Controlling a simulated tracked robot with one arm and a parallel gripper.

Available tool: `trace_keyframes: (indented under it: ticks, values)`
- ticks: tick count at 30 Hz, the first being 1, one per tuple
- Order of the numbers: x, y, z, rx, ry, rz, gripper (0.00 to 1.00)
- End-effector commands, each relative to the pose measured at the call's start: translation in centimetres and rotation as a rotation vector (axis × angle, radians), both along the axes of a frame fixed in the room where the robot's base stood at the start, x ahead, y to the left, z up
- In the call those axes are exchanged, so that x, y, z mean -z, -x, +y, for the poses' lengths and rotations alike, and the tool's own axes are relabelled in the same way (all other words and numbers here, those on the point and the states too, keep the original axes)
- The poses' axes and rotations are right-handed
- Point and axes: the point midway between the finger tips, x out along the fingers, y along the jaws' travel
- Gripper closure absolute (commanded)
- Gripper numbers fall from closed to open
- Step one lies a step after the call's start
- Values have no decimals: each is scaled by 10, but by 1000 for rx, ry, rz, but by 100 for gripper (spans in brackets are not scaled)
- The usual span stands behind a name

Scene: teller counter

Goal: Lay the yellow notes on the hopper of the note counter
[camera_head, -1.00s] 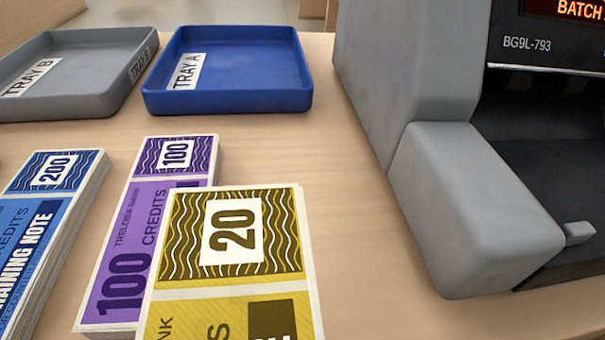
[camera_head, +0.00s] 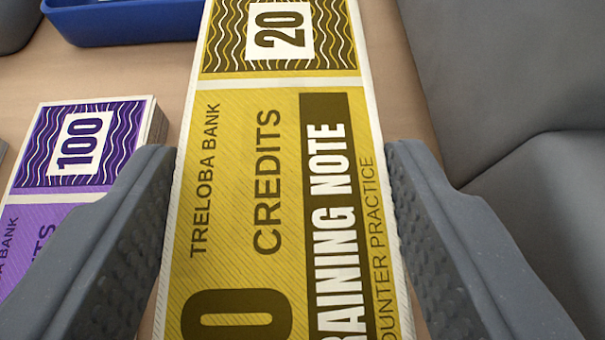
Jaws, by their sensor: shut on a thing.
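The yellow notes (camera_head: 225,170), marked 20 credits, fill the middle of the view and run up past its top edge. My gripper (camera_head: 278,165) has one finger at each long side of the stack and is shut on it. The near end of the stack runs out of the bottom of the view. The note counter (camera_head: 500,80) shows only as grey housing at the right. Its hopper is not in view. I cannot tell if the yellow stack touches the counter top.
A stack of purple 100-credit notes (camera_head: 80,145) lies on the wooden counter top (camera_head: 110,75) at the left, close to my left finger. The blue tray (camera_head: 125,22) is at the top left. A grey tray (camera_head: 12,22) shows at the top left corner.

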Motion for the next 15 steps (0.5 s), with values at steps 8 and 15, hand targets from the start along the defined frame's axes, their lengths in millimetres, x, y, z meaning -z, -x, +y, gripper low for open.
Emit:
trace_keyframes:
  ticks: [8, 15]
  values:
    - [32, 0, 0, 1, 0, 2, 68]
    - [33, 0, 0, 0, -1, -1, 68]
